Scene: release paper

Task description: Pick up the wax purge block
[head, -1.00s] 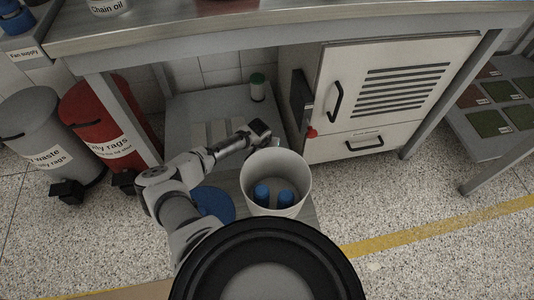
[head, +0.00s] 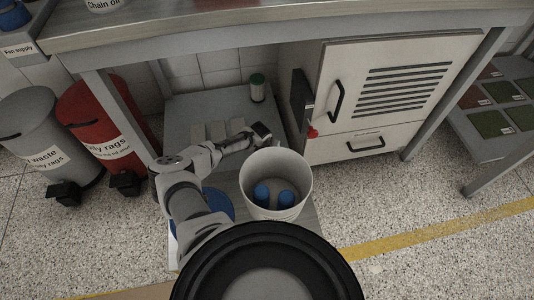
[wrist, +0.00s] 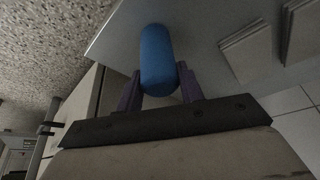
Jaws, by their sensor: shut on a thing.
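My gripper (wrist: 161,88) is shut on a blue rounded cylinder (wrist: 156,48), with one purple finger on each side of it. No label shows on it, so I cannot tell by sight whether it is the wax purge block. In the head view my gripper (head: 270,137) is over the lower shelf, just behind the white bucket's rim; the held cylinder is not clear there. Several pale flat blocks (head: 216,130) lie on the shelf left of my gripper, and some (wrist: 247,50) show in the wrist view.
The white bucket (head: 277,165) holds two blue cylinders (head: 261,195). A green-capped jar (head: 257,90) stands behind on the shelf. A cabinet (head: 375,100) is to the right. Red (head: 95,120) and grey (head: 38,135) bins stand left. The bench top (head: 200,22) overhangs the shelf.

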